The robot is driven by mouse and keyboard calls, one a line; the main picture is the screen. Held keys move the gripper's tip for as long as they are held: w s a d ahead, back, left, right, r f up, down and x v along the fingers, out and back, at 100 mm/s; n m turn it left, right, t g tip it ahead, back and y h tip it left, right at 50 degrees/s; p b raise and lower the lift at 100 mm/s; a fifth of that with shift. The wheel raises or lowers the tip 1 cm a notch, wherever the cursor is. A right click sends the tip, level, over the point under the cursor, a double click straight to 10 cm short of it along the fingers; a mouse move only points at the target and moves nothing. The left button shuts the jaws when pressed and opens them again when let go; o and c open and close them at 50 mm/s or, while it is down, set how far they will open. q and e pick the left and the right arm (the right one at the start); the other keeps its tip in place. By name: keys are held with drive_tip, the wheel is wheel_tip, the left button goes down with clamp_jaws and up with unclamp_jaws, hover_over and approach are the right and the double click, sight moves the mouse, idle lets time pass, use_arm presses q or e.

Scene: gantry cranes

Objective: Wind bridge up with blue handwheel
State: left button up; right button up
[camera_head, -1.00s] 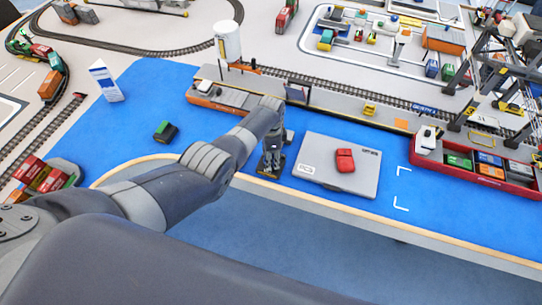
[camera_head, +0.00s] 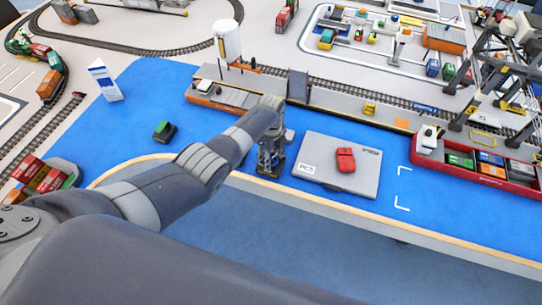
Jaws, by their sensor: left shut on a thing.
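The bridge (camera_head: 297,86) is a grey panel set in the quay line at the middle of the head view, and it stands raised and steep. My left gripper (camera_head: 268,166) points down in front of the quay, at the table's near edge, left of a grey flat case. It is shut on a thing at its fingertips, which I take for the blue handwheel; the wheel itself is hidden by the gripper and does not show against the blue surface. My right gripper is not in view.
The grey case (camera_head: 318,173) carries a red toy car (camera_head: 345,160). An orange-hulled ship (camera_head: 214,107) lies behind my left wrist. A red container ship (camera_head: 477,173) lies under the gantry crane (camera_head: 468,112) at right. A small green-and-black block (camera_head: 164,131) stands left.

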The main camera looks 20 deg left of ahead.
use_arm(q)
drive_tip(key=shift+s+f+m, duration=0.15)
drive_tip(key=shift+m, duration=0.75)
drive_tip(key=o, duration=1.1)
drive_tip(key=shift+c, duration=0.2)
drive_tip(key=shift+w+r, duration=0.2)
drive_tip(key=shift+r, duration=0.4)
wheel_tip(320, 180, up, 11)
